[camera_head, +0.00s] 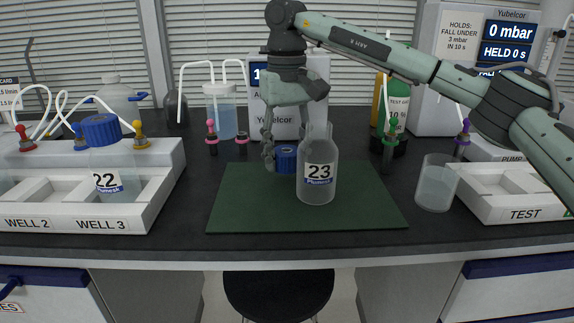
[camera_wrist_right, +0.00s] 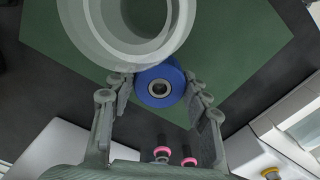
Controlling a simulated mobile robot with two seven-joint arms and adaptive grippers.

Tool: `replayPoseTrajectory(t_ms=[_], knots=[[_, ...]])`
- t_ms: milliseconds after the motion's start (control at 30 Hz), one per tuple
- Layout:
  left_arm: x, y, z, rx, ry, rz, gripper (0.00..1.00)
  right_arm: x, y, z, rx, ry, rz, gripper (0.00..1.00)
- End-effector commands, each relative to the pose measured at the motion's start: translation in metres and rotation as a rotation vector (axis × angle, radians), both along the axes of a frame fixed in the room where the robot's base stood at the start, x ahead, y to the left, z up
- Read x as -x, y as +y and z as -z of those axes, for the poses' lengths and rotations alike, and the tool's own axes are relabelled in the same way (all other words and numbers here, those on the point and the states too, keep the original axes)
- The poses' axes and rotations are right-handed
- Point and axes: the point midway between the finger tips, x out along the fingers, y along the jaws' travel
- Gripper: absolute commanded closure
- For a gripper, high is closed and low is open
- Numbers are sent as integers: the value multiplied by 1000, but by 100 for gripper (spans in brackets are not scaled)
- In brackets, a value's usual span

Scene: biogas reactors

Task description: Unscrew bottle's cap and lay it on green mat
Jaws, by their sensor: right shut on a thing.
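Bottle 23 (camera_head: 317,182) stands upright and uncapped on the green mat (camera_head: 235,205); its open top also shows in the right wrist view (camera_wrist_right: 75,20). The blue cap (camera_head: 286,153) is behind and left of the bottle, low over the mat. My right gripper (camera_head: 277,155) points down and is shut on the cap. In the right wrist view the cap (camera_wrist_right: 146,90) sits between the two fingertips, close beside the bottle. I cannot tell whether the cap touches the mat. My left gripper is not in view.
Bottle 22 (camera_head: 108,175), with a blue cap, stands in the left white rack (camera_head: 150,212). A clear beaker (camera_head: 437,184) and the TEST tray (camera_head: 500,206) are right of the mat. Pink-topped fittings (camera_head: 211,135) stand behind the mat. The mat's front and left are clear.

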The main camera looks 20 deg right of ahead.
Motion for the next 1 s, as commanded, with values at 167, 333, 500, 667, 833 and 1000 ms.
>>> replayPoseTrajectory(t_ms=[167,333,500,667,833,1000], knots=[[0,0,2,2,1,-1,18,0,-1,26,1,1,2,88],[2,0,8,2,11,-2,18,0,0,27,0,-1,2,88],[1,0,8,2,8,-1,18,0,0,30,0,0,2,88],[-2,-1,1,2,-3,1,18,0,0,30,0,0,2,40],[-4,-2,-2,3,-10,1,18,0,0,30,0,0,2,33],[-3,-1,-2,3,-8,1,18,0,0,29,0,-1,2,33]])
